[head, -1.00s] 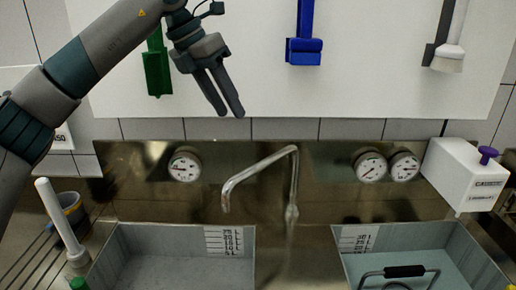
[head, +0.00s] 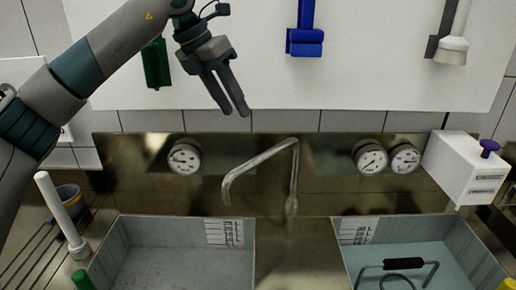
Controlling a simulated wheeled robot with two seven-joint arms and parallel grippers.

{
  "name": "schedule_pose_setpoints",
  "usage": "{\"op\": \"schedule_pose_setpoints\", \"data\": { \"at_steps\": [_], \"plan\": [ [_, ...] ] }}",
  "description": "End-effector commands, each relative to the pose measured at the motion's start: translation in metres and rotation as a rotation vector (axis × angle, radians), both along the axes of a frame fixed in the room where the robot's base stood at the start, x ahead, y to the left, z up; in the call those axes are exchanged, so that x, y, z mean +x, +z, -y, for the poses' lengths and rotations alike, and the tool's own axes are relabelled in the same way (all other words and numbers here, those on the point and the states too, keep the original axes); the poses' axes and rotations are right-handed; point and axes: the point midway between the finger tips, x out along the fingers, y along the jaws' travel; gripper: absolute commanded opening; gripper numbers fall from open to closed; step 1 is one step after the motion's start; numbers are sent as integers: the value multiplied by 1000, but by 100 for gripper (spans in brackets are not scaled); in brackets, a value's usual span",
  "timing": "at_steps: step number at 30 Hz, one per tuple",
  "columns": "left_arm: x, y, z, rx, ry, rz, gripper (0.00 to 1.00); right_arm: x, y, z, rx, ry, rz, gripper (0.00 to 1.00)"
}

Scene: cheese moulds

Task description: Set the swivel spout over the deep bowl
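The swivel spout (head: 262,160) is a bent metal pipe rising from the counter between two basins. Its outlet end points left and hangs near the right rear part of the left basin. The left basin (head: 118,245) is grey and looks empty. The right basin (head: 470,236) holds a black-handled wire tool (head: 403,264). I cannot tell from this view which basin is the deep bowl. My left gripper (head: 237,112) is above and left of the spout, apart from it, with its fingers pointing down. A narrow gap shows between its fingers, and it holds nothing. My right gripper is not in view.
Round gauges (head: 184,158) sit on the metal back panel. A white box (head: 462,168) with a purple knob stands at the right. A white upright cylinder (head: 60,213) stands left of the left basin. Green, blue and white tools (head: 304,42) hang on the wall.

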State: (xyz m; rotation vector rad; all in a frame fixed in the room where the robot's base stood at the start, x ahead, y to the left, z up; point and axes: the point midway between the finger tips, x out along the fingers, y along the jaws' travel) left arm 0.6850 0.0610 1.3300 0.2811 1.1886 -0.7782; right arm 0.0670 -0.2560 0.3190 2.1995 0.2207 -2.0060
Motion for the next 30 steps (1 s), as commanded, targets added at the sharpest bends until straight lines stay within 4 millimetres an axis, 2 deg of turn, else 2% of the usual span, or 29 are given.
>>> {"op": "schedule_pose_setpoints", "data": {
  "at_steps": [21,30],
  "plan": [
    [18,-109,49,0,-2,-4,37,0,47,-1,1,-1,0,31],
    [22,-133,58,0,-1,-1,37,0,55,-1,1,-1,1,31]
  ]
}}
